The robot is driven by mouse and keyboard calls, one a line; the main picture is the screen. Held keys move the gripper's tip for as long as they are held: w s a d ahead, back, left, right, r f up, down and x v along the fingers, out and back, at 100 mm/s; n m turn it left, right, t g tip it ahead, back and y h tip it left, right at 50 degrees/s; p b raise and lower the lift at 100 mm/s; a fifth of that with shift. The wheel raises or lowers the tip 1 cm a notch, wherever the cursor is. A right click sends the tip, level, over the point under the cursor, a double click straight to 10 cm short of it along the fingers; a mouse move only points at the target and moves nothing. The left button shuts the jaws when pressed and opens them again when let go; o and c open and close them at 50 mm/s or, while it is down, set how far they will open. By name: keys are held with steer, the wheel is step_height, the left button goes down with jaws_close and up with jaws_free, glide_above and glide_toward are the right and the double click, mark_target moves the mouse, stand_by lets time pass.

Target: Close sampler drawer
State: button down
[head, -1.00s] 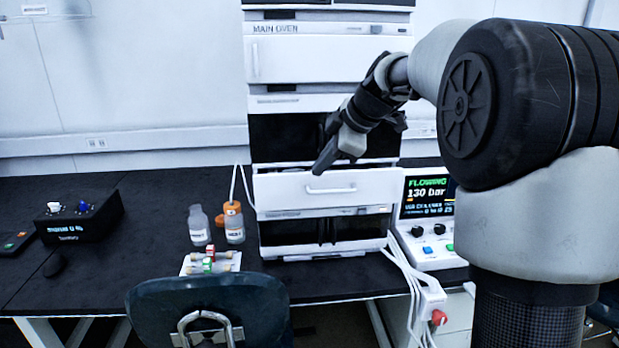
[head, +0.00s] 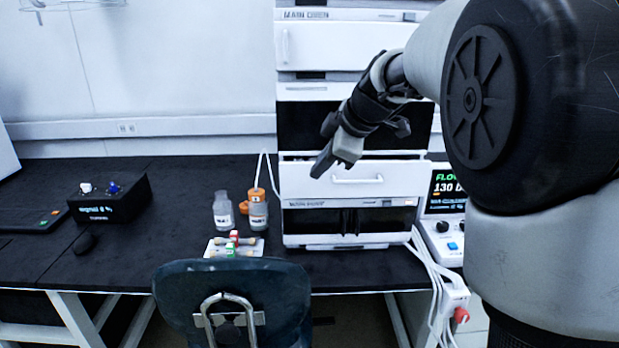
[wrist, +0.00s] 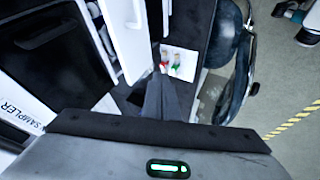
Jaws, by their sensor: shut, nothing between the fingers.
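The white sampler drawer (head: 357,180) with its bar handle is in the lower part of the instrument stack in the head view. In the wrist view a white panel with a handle, seemingly the drawer front (wrist: 125,45), stands out from the stack. How far the drawer is out is hard to tell. My gripper (head: 320,170) is shut and empty, its tips angled down, overlapping the drawer front left of the handle. In the wrist view the dark fingers (wrist: 164,85) are beside the white panel; contact cannot be told.
A white tray with vials (head: 232,247) and two bottles (head: 240,212) stand on the bench left of the stack. A dark chair (head: 232,300) is in front. A controller (head: 447,215) and white cables (head: 432,265) are at right. The bench at far left holds a black box (head: 110,200).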

mark_target(303, 170)
steer(key=w+a+f, duration=0.1)
steer(key=w+f, duration=0.1)
steer(key=w+a+f, duration=0.1)
steer(key=w+f, duration=0.2)
steer(key=w+a+f, duration=0.1)
steer(key=w+f, duration=0.1)
steer(key=w, duration=0.1)
steer(key=shift+a+f+b, duration=0.3)
steer(key=shift+f+b, duration=0.1)
steer(key=shift+w, duration=0.3)
steer(key=w+p, duration=0.1)
steer(key=w, duration=0.4)
steer(key=shift+r, duration=0.15)
steer(key=shift+r, duration=0.1)
